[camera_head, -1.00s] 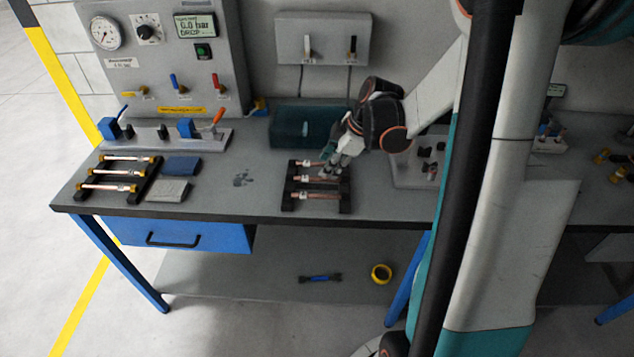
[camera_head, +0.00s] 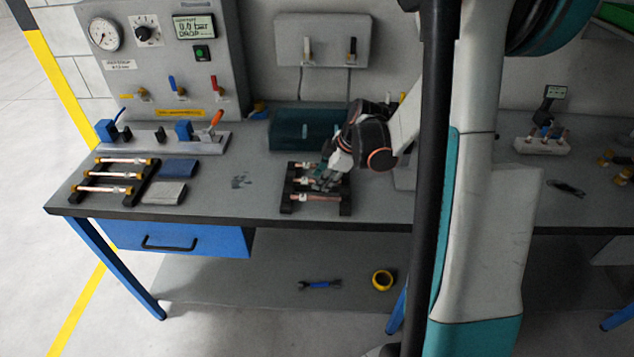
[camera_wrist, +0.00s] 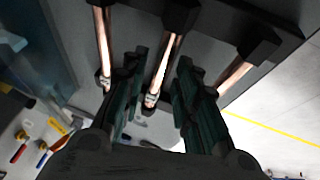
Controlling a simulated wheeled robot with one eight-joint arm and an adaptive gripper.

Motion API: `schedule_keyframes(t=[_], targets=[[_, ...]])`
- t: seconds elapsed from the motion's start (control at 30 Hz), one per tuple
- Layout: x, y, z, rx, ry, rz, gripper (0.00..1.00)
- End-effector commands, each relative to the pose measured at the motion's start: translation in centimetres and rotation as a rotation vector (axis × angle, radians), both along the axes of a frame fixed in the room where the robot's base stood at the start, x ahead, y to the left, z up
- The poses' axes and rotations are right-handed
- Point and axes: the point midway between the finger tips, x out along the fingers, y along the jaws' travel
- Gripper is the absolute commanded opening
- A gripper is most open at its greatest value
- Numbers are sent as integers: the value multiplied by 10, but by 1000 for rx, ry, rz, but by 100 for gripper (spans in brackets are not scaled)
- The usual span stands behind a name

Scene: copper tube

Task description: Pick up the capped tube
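A black rack (camera_head: 345,206) on the workbench holds copper tubes with pale tags: a far tube (camera_head: 305,165), a middle tube (camera_head: 301,180) and a near tube (camera_head: 318,197). In the wrist view the middle tube (camera_wrist: 164,65) runs between the two dark green fingers of my gripper (camera_wrist: 157,92), which are apart. One other tube (camera_wrist: 103,45) lies left of the fingers and another (camera_wrist: 236,72) right of them. In the head view my gripper (camera_head: 325,180) is over the rack and partly hides the tubes. I cannot tell which tube is capped.
A second rack (camera_head: 133,197) at the left holds tubes with brass ends. Blue and grey pads (camera_head: 179,168) lie beside it. A dark teal box (camera_head: 303,127) stands behind the right rack. The bench between the pads and the right rack is mostly clear.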

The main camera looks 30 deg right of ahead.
Motion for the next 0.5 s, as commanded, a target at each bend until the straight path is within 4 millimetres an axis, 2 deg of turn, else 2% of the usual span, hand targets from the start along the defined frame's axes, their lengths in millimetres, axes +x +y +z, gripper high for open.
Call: schedule_keyframes(t=[0.03,0.07,0.1,0.5], targets=[[0,0,0,0,0,0,9],[0,0,0,0,0,0,2],[0,0,0,0,0,0,0],[0,0,2,0,0,0,0]])
